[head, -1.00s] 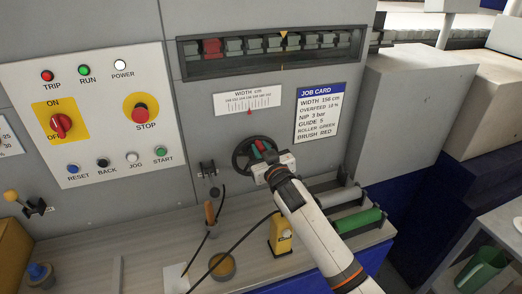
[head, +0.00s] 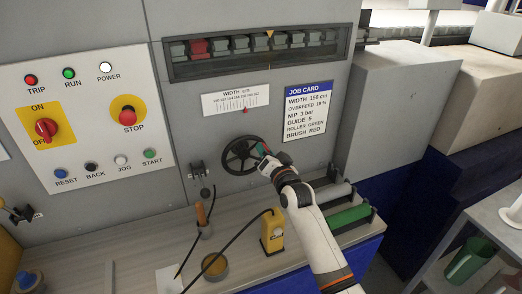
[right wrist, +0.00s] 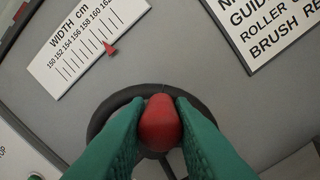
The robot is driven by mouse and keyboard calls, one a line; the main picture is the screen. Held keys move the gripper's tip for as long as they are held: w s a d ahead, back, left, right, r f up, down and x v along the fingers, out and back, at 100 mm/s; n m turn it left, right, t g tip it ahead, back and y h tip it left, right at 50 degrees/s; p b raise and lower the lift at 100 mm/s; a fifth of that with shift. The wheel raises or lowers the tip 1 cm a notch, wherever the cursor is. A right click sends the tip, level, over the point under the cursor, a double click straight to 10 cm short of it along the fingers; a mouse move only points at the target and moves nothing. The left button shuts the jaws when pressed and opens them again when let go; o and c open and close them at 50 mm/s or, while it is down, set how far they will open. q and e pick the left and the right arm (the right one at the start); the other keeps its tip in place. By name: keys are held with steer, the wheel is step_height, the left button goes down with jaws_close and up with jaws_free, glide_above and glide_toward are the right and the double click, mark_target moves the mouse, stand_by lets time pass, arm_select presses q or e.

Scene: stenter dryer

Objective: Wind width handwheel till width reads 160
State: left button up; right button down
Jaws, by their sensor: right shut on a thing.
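The width handwheel (head: 228,164) is a dark spoked wheel on the grey panel, below the white width scale (head: 222,104). My right gripper (head: 264,151) is at the right side of its rim. In the right wrist view, its green fingers are shut on the red handwheel knob (right wrist: 159,122), and the wheel's dark rim shows behind. The scale (right wrist: 78,62) reads from 150 up to about 162 there. Its red pointer (right wrist: 110,48) stands near 158; the exact mark is hard to tell. My left gripper is not in view.
A button panel (head: 88,125) is at left.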

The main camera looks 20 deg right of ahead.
steer(key=m, duration=0.1)
steer(key=d+f+m, duration=0.1)
steer(key=m, duration=0.1)
steer(key=shift+f, duration=0.15)
steer(key=shift+d+f+m+b, duration=0.15)
steer(key=shift+f+m+b, duration=0.2)
steer(key=shift+m, duration=0.5)
steer(key=shift+d+f+m+b, duration=0.1)
steer(key=shift+f+m, duration=0.35)
steer(key=shift+m, duration=0.4)
steer(key=c, duration=1.3)
jaws_free()
steer(key=shift+o, duration=0.2)
steer(key=shift+s, duration=0.1)
